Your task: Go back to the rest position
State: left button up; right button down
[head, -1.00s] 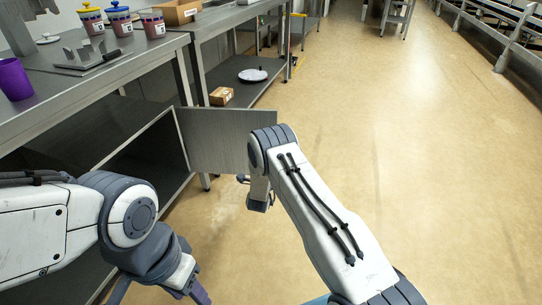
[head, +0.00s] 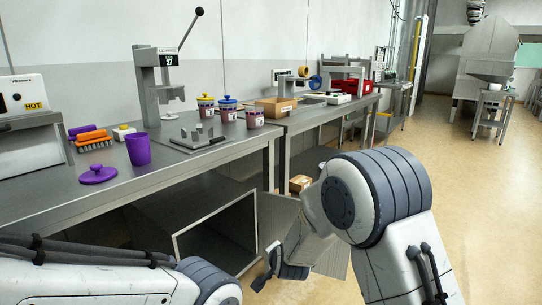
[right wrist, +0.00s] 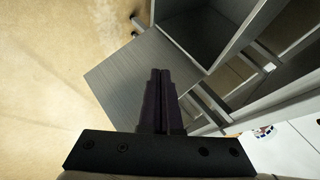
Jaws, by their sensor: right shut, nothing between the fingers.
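My right arm comes in from the lower right in the head view. Its gripper (head: 267,272) hangs in front of the open grey cabinet door (head: 275,222), below the table top. In the right wrist view the dark fingers (right wrist: 160,74) are together with nothing between them. The door panel (right wrist: 125,85) shows behind them there; whether they touch it cannot be told. My left arm enters at the lower left of the head view; its gripper is outside the picture.
The steel table (head: 60,197) holds a purple cup (head: 138,150), a purple lid (head: 97,174), several jars and a press (head: 150,90). The cabinet under it (head: 215,240) is open. Floor at the right (head: 475,190) is clear.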

jog(key=s+a+r+n+g+y, duration=0.1)
jog(key=s+a+r+n+g, duration=0.15)
jog(key=s, duration=0.35)
jog(key=s+a+r+n+g, duration=0.1)
jog(key=s+a+r+n, duration=0.15)
jog(key=s, duration=0.35)
jog(key=s+d+r+n+g+h, duration=0.1)
jog(key=s+d+n+g, duration=0.2)
jog(key=s, duration=0.5)
jog(key=s+d+r+n+g, duration=0.1)
jog(key=s+d+n, duration=0.1)
jog(key=s+n, duration=0.45)
jog(key=s+d+r+n+g+h, duration=0.1)
jog(key=s+d+n+g, duration=0.15)
jog(key=s, duration=0.75)
notch_tip(320, 180, up, 28)
jog(key=s+d+p, duration=0.1)
jog(key=p, duration=2.7)
jog(key=shift+s, duration=0.2)
jog(key=shift+d+f, duration=0.1)
